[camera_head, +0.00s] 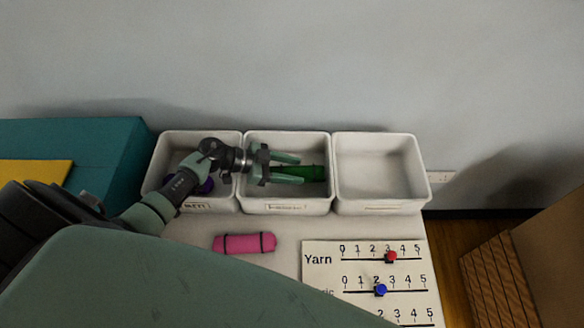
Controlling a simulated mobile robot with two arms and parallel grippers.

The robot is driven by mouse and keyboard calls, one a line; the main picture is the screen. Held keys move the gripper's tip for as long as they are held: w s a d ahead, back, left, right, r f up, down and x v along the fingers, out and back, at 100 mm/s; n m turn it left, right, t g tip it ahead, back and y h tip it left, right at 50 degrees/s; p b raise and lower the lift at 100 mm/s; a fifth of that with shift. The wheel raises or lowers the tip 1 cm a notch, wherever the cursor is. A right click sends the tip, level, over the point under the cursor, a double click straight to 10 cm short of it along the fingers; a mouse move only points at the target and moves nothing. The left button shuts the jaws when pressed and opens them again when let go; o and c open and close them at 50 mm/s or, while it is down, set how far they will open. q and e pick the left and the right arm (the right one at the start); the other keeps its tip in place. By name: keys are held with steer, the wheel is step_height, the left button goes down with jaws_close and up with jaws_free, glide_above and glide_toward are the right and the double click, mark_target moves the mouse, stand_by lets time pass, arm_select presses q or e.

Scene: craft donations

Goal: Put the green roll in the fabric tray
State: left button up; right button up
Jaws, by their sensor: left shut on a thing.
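The dark green roll (314,173) is at the middle white tray (287,207), lying crosswise within its outline. My left gripper (300,170) reaches in from the left over this tray and is shut on the roll, one finger on each side. I cannot tell whether the roll touches the tray floor. The trays have front labels too small to read surely, so I cannot tell by text which is the fabric tray. My right gripper is not in view.
The left white tray (158,181) holds a purple item (206,186), partly hidden by my arm. The right white tray (380,203) looks empty. A pink roll (244,243) with dark bands lies on the table before the trays. A counting board (318,275) with sliders lies right of it.

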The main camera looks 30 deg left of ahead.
arm_select(q)
steer(key=o, duration=1.4)
steer(key=shift+o, duration=0.2)
steer(key=shift+r, duration=0.2)
steer(key=b+v, duration=0.1)
steer(key=v, duration=1.1)
steer(key=shift+r, duration=0.4)
